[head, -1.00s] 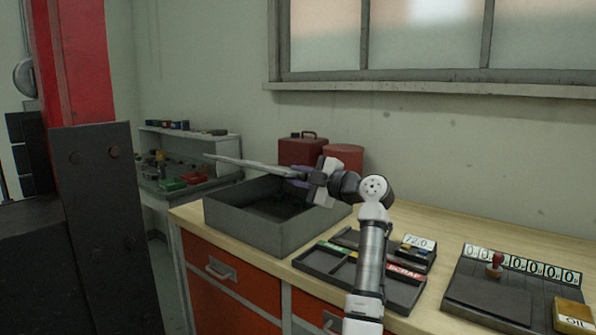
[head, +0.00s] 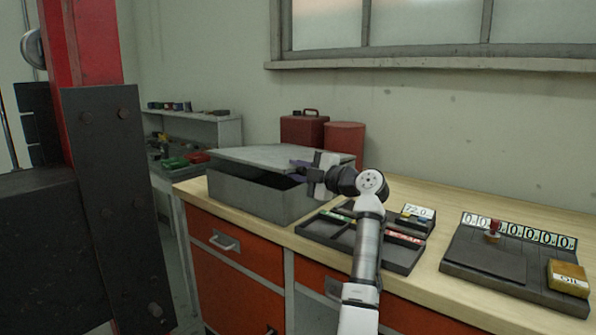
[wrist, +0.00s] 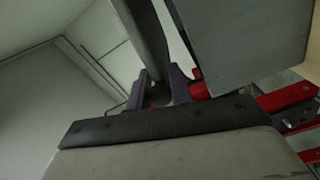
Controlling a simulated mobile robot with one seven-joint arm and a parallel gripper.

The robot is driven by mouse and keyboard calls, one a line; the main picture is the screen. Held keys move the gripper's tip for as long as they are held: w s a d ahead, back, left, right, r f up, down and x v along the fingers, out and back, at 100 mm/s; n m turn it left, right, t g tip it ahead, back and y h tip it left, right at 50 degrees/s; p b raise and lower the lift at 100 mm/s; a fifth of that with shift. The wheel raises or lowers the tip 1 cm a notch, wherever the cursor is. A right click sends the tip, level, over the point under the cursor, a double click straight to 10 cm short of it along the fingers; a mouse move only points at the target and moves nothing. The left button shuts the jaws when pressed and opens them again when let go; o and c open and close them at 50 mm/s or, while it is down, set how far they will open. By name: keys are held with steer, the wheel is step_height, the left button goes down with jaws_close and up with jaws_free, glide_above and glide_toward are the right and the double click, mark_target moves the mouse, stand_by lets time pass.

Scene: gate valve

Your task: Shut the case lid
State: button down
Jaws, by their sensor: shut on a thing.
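The grey metal case (head: 255,205) stands on the wooden bench in the head view. Its flat grey lid (head: 265,155) is tilted over the case, with a dark gap between the lid's front edge and the rim. My gripper (head: 300,168) is at the lid's right side, shut on its edge. In the wrist view, the purple fingers of my gripper (wrist: 164,88) close around a narrow grey piece, which looks like the lid's edge. The case's inside is mostly hidden by the lid.
A red can (head: 303,128) and a red cylinder (head: 345,138) stand behind the case. A dark compartment tray (head: 320,238) lies right of it, near my arm. A board with number tiles (head: 490,258) is farther right. A red and dark post (head: 110,150) stands at left.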

steer(key=c, duration=1.3)
jaws_free()
steer(key=shift+o, duration=0.2)
steer(key=shift+r, duration=0.1)
step_height(320, 180, up, 20)
steer(key=p, duration=0.2)
